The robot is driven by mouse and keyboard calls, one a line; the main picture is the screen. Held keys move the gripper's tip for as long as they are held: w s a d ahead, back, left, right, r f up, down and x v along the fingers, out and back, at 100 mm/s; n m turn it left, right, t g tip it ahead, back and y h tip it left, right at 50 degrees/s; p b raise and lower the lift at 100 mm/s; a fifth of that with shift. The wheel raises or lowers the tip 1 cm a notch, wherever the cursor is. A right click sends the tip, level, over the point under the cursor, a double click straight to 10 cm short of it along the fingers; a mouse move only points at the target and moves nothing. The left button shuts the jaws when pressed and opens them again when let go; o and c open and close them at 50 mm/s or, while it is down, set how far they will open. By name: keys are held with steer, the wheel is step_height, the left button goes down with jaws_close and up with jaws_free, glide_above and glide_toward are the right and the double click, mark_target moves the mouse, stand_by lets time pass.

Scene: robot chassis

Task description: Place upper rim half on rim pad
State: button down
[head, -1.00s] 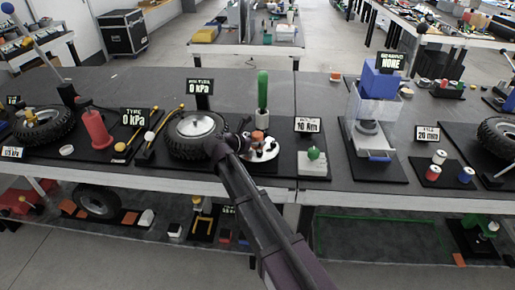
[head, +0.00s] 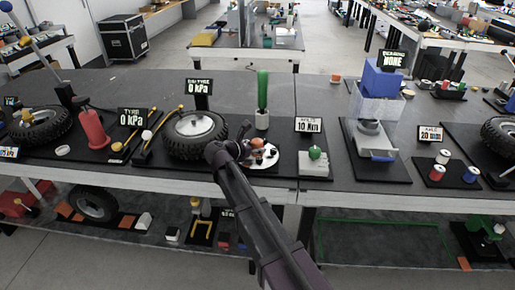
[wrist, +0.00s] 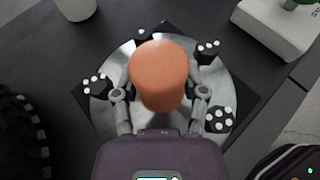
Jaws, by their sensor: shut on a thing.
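My gripper (wrist: 160,84) is shut on an orange round knob (wrist: 160,65). Under it is a round silver disc (wrist: 120,62), which looks like the upper rim half; it also shows in the head view (head: 268,162). Several black blocks with white dots (wrist: 218,118) sit around the disc. A dark square pad, which may be the rim pad (wrist: 253,98), shows its corners beyond the disc's edge. Whether the disc touches the pad I cannot tell. In the head view my gripper (head: 245,150) is partly hidden by my arm.
A tyre with a silver centre (head: 195,125) lies just left of the disc. A green-handled tool (head: 262,90) stands behind it. A grey block with a green knob (head: 315,153) is to the right, by a 10 Nm sign (head: 309,125). The bench front edge is near.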

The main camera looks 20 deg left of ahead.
steer(key=shift+c, duration=0.7)
jaws_free()
steer(key=shift+f, duration=0.1)
steer(key=shift+s+r, duration=0.1)
steer(key=shift+r, duration=0.15)
steer(key=shift+s+a+r+p, duration=0.2)
steer(key=shift+s+p, duration=0.1)
steer(key=shift+p, duration=0.1)
steer(key=p+v, duration=0.4)
steer(key=v, duration=0.7)
